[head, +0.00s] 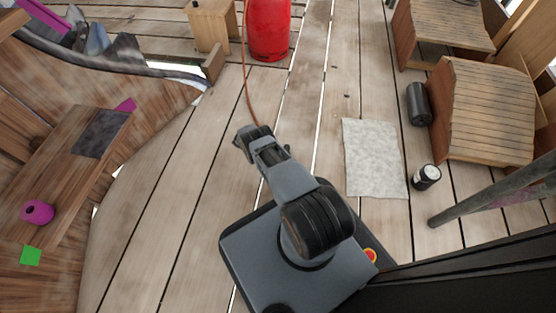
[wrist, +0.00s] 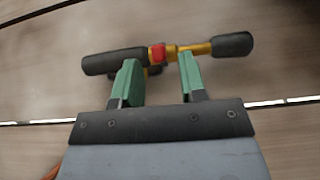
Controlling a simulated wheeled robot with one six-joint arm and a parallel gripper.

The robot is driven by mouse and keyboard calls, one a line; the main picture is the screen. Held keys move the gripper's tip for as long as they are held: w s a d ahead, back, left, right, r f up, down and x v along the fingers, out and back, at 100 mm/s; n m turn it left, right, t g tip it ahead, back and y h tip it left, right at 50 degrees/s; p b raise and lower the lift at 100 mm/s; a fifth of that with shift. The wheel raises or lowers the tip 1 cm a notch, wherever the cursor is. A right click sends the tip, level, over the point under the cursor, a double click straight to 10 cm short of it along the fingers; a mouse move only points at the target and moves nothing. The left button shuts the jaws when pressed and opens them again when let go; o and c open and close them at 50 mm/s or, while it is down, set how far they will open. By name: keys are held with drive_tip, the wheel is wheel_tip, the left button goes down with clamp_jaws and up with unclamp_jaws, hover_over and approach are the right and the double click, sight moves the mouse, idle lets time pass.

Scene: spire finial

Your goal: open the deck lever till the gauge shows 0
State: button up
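In the wrist view a bar with black grips at both ends, a yellow middle and a red piece (wrist: 158,54) lies across the view over the deck boards; it appears to be the deck lever. My gripper (wrist: 159,70) has its two green fingers apart, with the tips at the bar's near side, one each side of the red piece. I cannot tell whether they touch it. In the head view my gripper (head: 243,138) is low over the deck, and the lever is not clearly visible there. I see no gauge in either view.
A red tank (head: 269,28) stands at the back, with an orange hose (head: 247,88) running from it towards my gripper. A pale mat (head: 374,158), a dark cylinder (head: 418,104) and a small black-and-white can (head: 426,177) are on the right. Open deck lies to the left.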

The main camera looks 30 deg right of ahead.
drive_tip(key=v, duration=1.1)
drive_tip(key=shift+a+r, duration=0.1)
